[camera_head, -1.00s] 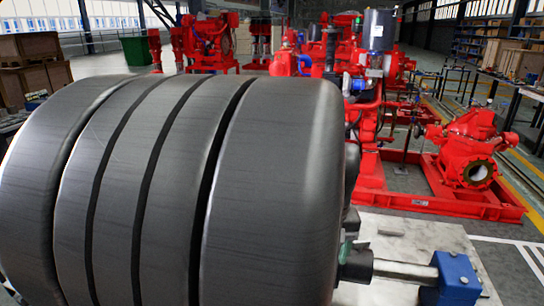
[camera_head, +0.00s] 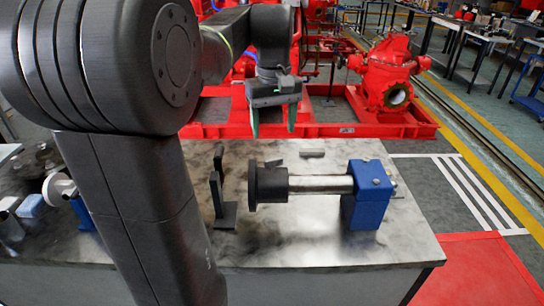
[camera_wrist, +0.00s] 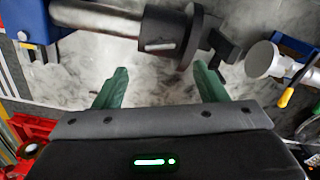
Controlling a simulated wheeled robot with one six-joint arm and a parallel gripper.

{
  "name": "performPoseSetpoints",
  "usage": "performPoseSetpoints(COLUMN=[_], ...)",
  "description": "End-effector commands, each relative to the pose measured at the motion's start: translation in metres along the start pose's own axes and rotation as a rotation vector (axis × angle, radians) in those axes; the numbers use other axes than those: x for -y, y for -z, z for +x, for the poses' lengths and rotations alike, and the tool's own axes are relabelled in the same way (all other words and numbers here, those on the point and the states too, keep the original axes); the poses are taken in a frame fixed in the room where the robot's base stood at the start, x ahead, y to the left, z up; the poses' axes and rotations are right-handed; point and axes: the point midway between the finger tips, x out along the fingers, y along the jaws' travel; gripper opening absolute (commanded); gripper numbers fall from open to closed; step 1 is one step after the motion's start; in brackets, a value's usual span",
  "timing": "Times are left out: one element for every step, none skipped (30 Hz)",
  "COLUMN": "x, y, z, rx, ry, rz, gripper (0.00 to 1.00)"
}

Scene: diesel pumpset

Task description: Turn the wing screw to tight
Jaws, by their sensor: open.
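My gripper (camera_head: 272,122) hangs above the far side of the workbench, fingers pointing down, open and empty. Below it, a dark flanged collar (camera_head: 272,184) sits on a horizontal steel shaft (camera_head: 318,184), which runs into a blue block (camera_head: 368,203). In the wrist view the two green fingers (camera_wrist: 160,72) are apart, with the dark collar (camera_wrist: 165,35) beyond them. A small pale bar (camera_wrist: 160,46) shows on the collar, and a small dark bar (camera_head: 273,163) at its top in the head view. Small fittings (camera_head: 391,170) show at the block's right side. I cannot tell which is the wing screw.
A black upright bracket (camera_head: 219,195) stands left of the collar. A small grey piece (camera_head: 312,153) lies behind the shaft. The bench top (camera_head: 300,248) is clear in front. Red pump machinery (camera_head: 385,80) stands behind the bench. My arm hides part of the bench's left side.

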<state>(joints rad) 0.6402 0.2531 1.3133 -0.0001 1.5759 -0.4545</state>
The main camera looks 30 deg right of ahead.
Motion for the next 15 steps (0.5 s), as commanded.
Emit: performPoseSetpoints(x=[0.001, 0.001, 0.001, 0.001, 0.001, 0.001, 0.001, 0.001, 0.001, 0.001, 0.001, 0.001, 0.001, 0.001, 0.001], y=[-0.001, -0.001, -0.001, -0.001, -0.001, -0.001, -0.001, -0.001, -0.001, 0.0, 0.0, 0.0, 0.0, 0.0, 0.0], z=[0.013, 0.02, 0.028, 0.035, 0.041, 0.049, 0.054, 0.059, 0.066, 0.07, 0.073, 0.078, 0.081, 0.083, 0.085], rx=[0.004, 0.004, 0.004, 0.003, 0.003, 0.003, 0.003, 0.002, 0.003, 0.002, 0.002, 0.002, 0.0, 0.0, 0.0], ry=[0.002, 0.002, 0.002, 0.002, 0.002, 0.001, 0.001, 0.001, 0.001, 0.001, 0.001, 0.001, 0.0, 0.0, 0.0], rz=[0.0, 0.0, 0.0, 0.0, 0.0, -0.001, -0.001, -0.001, -0.001, -0.001, -0.001, -0.001, -0.001, -0.001, -0.001], gripper=[0.65, 0.65, 0.65, 0.65, 0.65, 0.65, 0.65, 0.65, 0.65, 0.65, 0.65, 0.65, 0.65, 0.65, 0.65])
